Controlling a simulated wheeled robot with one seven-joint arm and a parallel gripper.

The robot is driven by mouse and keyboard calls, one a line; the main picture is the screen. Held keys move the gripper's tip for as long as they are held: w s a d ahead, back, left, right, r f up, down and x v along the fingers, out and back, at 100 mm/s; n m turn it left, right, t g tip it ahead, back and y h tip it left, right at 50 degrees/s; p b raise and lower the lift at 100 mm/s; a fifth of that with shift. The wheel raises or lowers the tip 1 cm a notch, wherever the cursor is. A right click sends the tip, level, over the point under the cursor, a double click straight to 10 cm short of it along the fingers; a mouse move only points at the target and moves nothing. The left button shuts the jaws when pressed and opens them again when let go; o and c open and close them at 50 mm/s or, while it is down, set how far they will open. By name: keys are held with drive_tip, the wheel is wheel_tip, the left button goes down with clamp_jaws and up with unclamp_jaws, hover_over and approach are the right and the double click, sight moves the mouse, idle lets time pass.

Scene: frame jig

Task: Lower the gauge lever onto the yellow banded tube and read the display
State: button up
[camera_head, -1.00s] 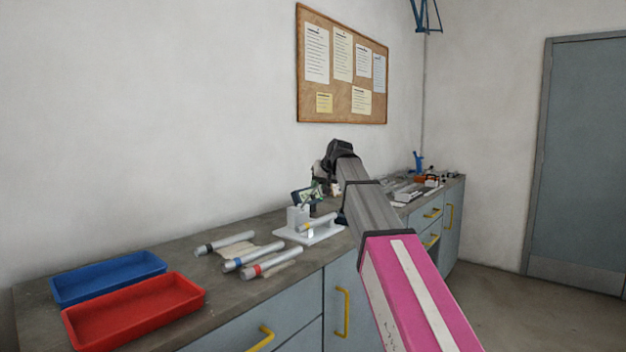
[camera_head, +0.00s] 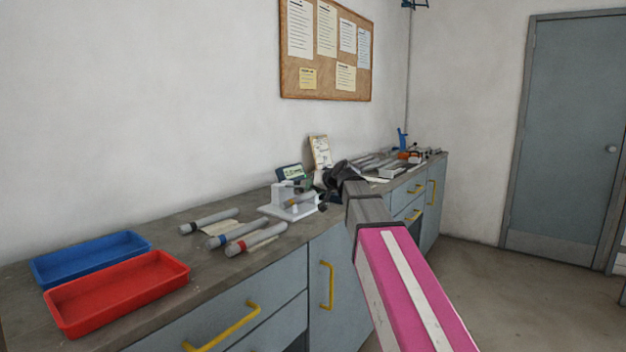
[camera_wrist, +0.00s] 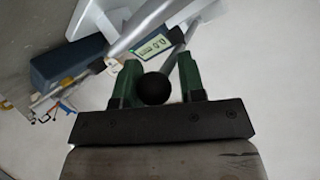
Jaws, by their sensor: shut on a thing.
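The white gauge stand (camera_head: 283,196) is on the bench and cradles a grey tube with a yellowish band (camera_head: 298,200). The tube also crosses the top of the wrist view (camera_wrist: 140,24). My gripper (camera_wrist: 157,66) has green fingers closed around the black ball knob (camera_wrist: 154,89) of the gauge lever (camera_wrist: 180,52), a grey rod running up towards the stand. The small display (camera_wrist: 152,46) is lit green but its digits are too small and tilted to read surely; it also shows in the head view (camera_head: 291,172). Whether the lever touches the tube cannot be told.
Several grey banded tubes (camera_head: 230,235) lie left of the stand. A red tray (camera_head: 118,318) and a blue tray (camera_head: 60,283) are at the bench's left. A small card (camera_head: 320,152) stands behind my wrist. Assorted tools and parts (camera_head: 400,165) clutter the far right.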

drive_tip(key=shift+o, duration=0.3)
wheel_tip(320, 180, down, 2)
drive_tip(key=shift+f, duration=0.2)
drive_tip(key=o, duration=0.3)
drive_tip(key=shift+f, duration=0.65)
drive_tip(key=shift+o, duration=0.2)
drive_tip(key=shift+w+d+r, duration=0.1)
drive_tip(key=shift+w+r, duration=0.05)
drive_tip(key=shift+w, duration=0.05)
drive_tip(key=shift+o, duration=0.7)
drive_tip(key=shift+s, duration=0.1)
drive_tip(key=shift+s+d, duration=0.7)
drive_tip(key=shift+s, duration=0.25)
drive_tip(key=shift+s+d, duration=0.65)
drive_tip(key=shift+s, duration=0.3)
drive_tip(key=s+d, duration=0.5)
drive_tip(key=s, duration=0.1)
